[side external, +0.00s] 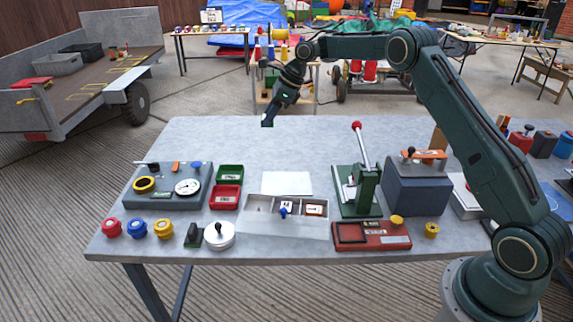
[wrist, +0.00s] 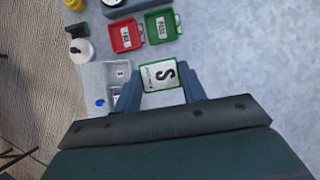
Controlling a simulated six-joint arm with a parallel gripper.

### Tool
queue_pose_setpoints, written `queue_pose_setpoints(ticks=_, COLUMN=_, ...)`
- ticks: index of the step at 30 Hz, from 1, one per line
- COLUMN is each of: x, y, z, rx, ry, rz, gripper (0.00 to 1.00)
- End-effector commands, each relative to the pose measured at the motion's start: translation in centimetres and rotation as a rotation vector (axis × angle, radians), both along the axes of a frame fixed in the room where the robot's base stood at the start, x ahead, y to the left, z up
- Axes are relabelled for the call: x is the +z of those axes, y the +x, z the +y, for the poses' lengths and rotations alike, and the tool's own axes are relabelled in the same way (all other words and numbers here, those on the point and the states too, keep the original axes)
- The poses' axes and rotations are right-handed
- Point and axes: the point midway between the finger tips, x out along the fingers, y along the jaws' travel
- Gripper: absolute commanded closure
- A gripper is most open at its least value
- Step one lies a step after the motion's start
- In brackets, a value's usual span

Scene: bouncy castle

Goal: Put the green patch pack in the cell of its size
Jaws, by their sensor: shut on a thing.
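My gripper (side external: 268,116) is shut on the green patch pack (wrist: 162,75), a white card marked S with a green border, between the two fingers in the wrist view (wrist: 161,88). In the side view the pack (side external: 267,123) hangs small and dark at the fingertips, apart from the tray, over the far part of the table. The grey three-cell tray (side external: 250,221) stands near the table's front. Its left cell looks empty, with a small S label in the wrist view (wrist: 122,73). The middle cell shows an M and a blue item (side external: 283,212); the right cell holds an orange-edged pack (side external: 314,210).
Red (side external: 226,198) and green (side external: 230,174) bins stand left of the tray, with a gauge board (side external: 165,200) beyond. A green lever press (side external: 358,190) with a tall red-knobbed handle stands to the right. A white sheet (side external: 287,183) lies behind the tray. The table's back is clear.

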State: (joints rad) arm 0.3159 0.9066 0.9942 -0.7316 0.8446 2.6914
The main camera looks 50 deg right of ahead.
Motion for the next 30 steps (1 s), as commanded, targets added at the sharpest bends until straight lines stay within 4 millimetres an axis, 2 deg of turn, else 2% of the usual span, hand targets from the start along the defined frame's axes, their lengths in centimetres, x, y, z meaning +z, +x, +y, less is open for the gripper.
queue_pose_setpoints(ticks=11, x=0.1, y=0.0, z=0.0, rx=0.0, ry=0.0, rz=-0.001, gripper=0.81)
queue_pose_setpoints(ticks=30, x=2.7, y=0.0, z=0.0, rx=0.0, ry=0.0, rz=-0.001, gripper=0.81)
